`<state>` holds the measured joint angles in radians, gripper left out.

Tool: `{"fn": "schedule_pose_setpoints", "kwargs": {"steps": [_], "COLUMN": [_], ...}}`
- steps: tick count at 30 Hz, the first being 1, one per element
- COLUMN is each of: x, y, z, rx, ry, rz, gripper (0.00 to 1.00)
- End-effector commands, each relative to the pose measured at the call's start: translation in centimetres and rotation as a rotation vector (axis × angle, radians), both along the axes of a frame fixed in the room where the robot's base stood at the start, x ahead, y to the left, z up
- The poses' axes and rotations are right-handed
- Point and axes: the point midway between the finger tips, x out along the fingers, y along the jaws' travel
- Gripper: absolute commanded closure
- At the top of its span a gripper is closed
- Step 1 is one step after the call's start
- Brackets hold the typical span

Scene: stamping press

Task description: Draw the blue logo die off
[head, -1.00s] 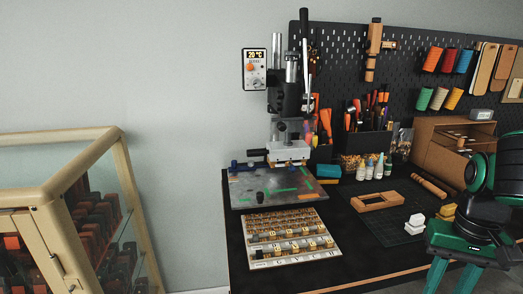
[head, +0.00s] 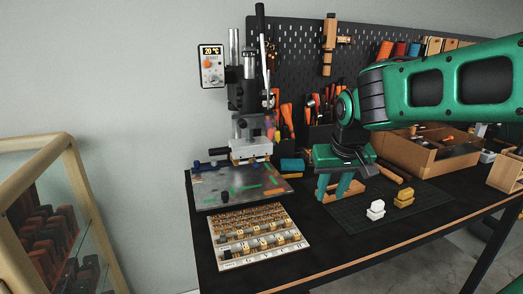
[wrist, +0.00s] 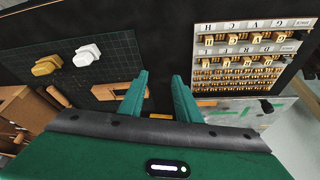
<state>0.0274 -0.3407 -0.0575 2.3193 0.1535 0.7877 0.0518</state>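My gripper (head: 332,196) is open and empty above the dark table, right of the stamping press (head: 249,105). Its two green fingers stand apart in the wrist view (wrist: 160,96), with nothing between them. A small blue part (head: 198,166) shows at the left of the press foot, low over the metal plate (head: 240,192). It is too small to tell whether it is the blue logo die. The pale block (head: 251,158) under the press head is seen edge-on. The blue part cannot be made out in the wrist view.
A tray of brass letter dies (head: 222,254) lies in front of the press; it also shows in the wrist view (wrist: 244,25). White (head: 376,209) and yellow (head: 404,197) blocks stand on the cutting mat. A glass cabinet (head: 70,180) is at left. The front table strip is clear.

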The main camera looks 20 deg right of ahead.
Motion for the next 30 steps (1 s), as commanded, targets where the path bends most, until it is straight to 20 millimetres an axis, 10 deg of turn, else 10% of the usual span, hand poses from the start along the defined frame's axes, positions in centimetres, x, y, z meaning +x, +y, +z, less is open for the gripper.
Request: {"fn": "schedule_pose_setpoints", "kwargs": {"steps": [3,9,17,30], "x": [6.4,12.5,14.8,17.7], "y": [4.5,10.8,13.6,13.5], "z": [2.8,6.2,7.2,3.2], "rx": [-0.021,-0.021,-0.015,-0.015], "ry": [-0.117,-0.255,-0.307,-0.304], "rz": [0.110,0.230,0.274,0.272], "gripper": [0.70,0.70,0.70,0.70]}}
